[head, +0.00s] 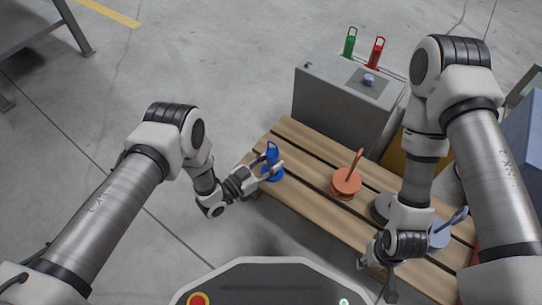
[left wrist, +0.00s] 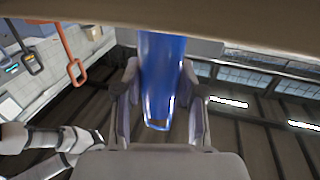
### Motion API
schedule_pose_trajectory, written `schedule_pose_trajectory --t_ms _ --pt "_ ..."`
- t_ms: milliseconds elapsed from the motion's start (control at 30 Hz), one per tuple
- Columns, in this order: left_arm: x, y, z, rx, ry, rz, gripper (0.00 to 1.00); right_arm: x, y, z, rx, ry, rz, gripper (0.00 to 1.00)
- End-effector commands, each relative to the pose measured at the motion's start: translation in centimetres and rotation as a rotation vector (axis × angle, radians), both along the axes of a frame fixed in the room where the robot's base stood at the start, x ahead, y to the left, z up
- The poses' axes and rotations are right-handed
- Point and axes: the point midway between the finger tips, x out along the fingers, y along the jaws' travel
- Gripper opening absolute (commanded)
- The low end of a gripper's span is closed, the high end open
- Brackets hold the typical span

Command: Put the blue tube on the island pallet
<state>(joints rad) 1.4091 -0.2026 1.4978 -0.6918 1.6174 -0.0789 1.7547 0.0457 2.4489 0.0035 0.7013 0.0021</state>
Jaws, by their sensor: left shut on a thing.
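The blue tube (head: 271,160), with a loop handle on top, stands upright at the left end of the slatted wooden pallet (head: 308,142). My left gripper (head: 273,169) is shut on it from the left. In the left wrist view, the blue tube (left wrist: 161,70) sits between the two fingers, with its loop toward the palm. The tube's base is at the pallet's surface; I cannot tell whether it touches the slats. My right gripper (head: 376,276) is over the pallet's near right part, with its fingers apart and nothing between them.
An orange hood with a handle (head: 346,182) stands on the pallet right of the tube. A grey-blue handled piece (head: 440,235) is farther right, partly behind my right arm. A grey cabinet (head: 330,102) behind holds a green tube (head: 349,42) and a red tube (head: 376,53).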

Motion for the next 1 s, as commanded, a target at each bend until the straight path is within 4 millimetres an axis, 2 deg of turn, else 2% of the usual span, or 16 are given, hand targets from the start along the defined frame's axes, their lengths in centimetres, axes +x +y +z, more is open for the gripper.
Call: schedule_pose_trajectory --t_ms 267,300,367,733,867,1000 --pt "0.1 0.0 -0.3 0.001 0.0 0.001 0.0 0.0 0.0 -0.1 0.0 0.0 0.0 0.4" --pt "0.0 0.0 -0.3 0.002 0.0 0.001 0.42 0.0 0.0 -0.2 0.0 0.0 0.0 0.4" --pt "0.1 0.0 -0.2 0.002 0.0 0.001 0.64 0.0 0.0 -0.1 0.0 0.0 0.0 0.4" --pt "0.1 0.0 0.4 0.002 0.0 0.001 0.64 0.0 0.0 0.4 0.0 0.0 0.001 0.4" --pt "-1.1 1.7 0.6 0.003 0.004 0.004 0.64 -0.1 0.0 1.7 0.0 0.002 0.002 0.4" --pt "-3.4 4.5 0.8 0.002 0.005 0.006 0.64 -0.1 0.1 3.6 0.001 0.004 0.006 0.4"
